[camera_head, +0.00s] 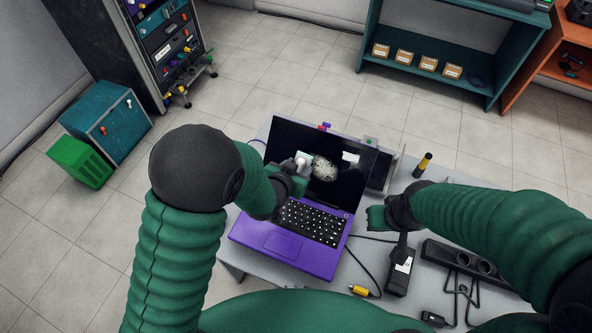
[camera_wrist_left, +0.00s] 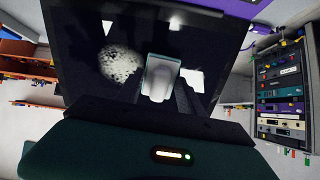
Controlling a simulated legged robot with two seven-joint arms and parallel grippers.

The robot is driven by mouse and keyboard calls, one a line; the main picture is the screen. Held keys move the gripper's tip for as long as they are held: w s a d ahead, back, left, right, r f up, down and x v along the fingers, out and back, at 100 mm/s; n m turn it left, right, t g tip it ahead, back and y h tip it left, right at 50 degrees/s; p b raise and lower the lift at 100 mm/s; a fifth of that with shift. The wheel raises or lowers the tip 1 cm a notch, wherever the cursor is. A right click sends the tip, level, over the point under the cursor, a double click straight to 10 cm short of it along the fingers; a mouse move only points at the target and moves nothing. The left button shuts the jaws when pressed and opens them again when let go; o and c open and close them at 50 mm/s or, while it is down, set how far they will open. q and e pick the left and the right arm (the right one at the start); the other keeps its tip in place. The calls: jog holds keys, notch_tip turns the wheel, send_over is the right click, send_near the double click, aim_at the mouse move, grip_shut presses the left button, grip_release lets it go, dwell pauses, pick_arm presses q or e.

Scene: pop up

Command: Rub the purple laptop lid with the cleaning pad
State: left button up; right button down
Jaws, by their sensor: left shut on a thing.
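The purple laptop (camera_head: 285,242) stands open on the table, its dark screen (camera_head: 338,189) facing me with a pale speckled smudge (camera_head: 325,168) on it. The smudge also shows in the left wrist view (camera_wrist_left: 121,65). My left gripper (camera_head: 299,172) is shut on the white cleaning pad (camera_head: 302,160), in front of the left part of the screen. In the left wrist view the pad (camera_wrist_left: 160,78) is to the right of the smudge; I cannot tell if it touches the screen. My right gripper (camera_head: 378,217) is right of the laptop; its fingers are not clear.
A black adapter (camera_head: 399,272), a power strip (camera_head: 462,262) and cables lie right of the laptop. A yellow-and-black cylinder (camera_head: 422,165) stands at the table's back right. A teal shelf (camera_head: 432,88) and an equipment rack (camera_head: 170,45) stand on the floor beyond.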

pick_arm(q)
jog(key=shift+b+x, duration=0.55)
jog(key=shift+x, duration=0.35)
dwell(0.5)
